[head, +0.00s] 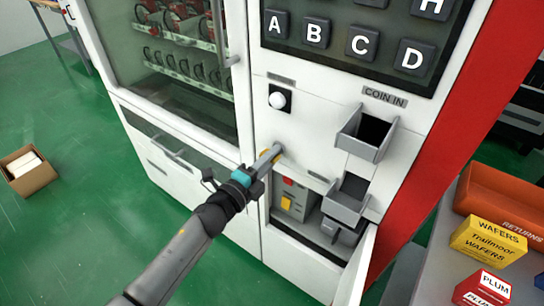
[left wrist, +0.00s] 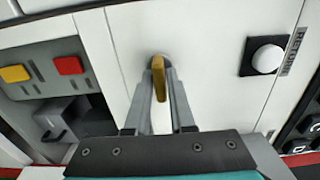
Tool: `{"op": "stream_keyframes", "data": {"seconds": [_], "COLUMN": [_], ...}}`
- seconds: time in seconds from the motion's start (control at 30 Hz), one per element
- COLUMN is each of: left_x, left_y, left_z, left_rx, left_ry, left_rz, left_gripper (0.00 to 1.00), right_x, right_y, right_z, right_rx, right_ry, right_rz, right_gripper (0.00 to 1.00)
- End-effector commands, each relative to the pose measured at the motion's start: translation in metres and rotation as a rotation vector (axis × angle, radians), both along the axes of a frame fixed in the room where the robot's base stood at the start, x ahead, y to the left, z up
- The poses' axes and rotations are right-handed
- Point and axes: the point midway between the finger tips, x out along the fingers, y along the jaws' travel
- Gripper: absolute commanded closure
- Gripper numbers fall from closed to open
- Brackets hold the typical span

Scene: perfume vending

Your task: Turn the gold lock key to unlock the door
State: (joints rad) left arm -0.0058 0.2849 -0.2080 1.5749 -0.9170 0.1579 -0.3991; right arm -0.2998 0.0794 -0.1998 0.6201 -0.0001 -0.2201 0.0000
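The gold lock key (left wrist: 158,80) stands out from the white front of the vending machine in the left wrist view. My left gripper (left wrist: 161,75) has its two fingers on either side of the key, close against it, and seems shut on it. In the head view my left gripper (head: 271,156) reaches the panel below the white round button, and a little gold (head: 265,156) shows between its fingers. The key's base is partly hidden by the fingers. The glass door (head: 180,75) of the machine is to the left and looks closed. My right gripper is not in view.
A white button (head: 277,100) is above the key. The coin-in hopper (head: 366,134) and a lower grey tray (head: 347,201) stick out at right. An open compartment holds a box with red and yellow buttons (head: 288,202).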

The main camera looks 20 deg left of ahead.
Motion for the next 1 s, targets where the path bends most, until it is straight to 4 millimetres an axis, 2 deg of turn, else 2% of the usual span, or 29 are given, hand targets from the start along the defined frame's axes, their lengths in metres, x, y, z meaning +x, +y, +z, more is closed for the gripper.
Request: {"op": "stream_keyframes", "data": {"seconds": [0.03, 0.2, 0.57, 0.67, 1.0], "left_x": [0.000, 0.000, -0.006, -0.017, -0.071], "left_y": [0.000, 0.000, 0.002, 0.006, 0.026], "left_z": [0.000, 0.000, 0.000, 0.000, 0.000], "left_rx": [-0.001, -0.002, -0.004, -0.003, -0.003], "left_ry": [0.001, 0.001, 0.000, 0.001, 0.003], "left_rz": [0.000, 0.000, 0.000, 0.000, 0.001], "left_gripper": [0.72, 0.55, 0.55, 0.55, 0.55], "right_x": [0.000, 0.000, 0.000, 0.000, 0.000], "right_y": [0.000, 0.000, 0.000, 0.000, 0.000], "right_z": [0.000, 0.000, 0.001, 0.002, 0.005], "right_rx": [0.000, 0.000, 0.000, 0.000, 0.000], "right_ry": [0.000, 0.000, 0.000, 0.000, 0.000], "right_rz": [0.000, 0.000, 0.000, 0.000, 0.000], "right_gripper": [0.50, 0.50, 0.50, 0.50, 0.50]}}
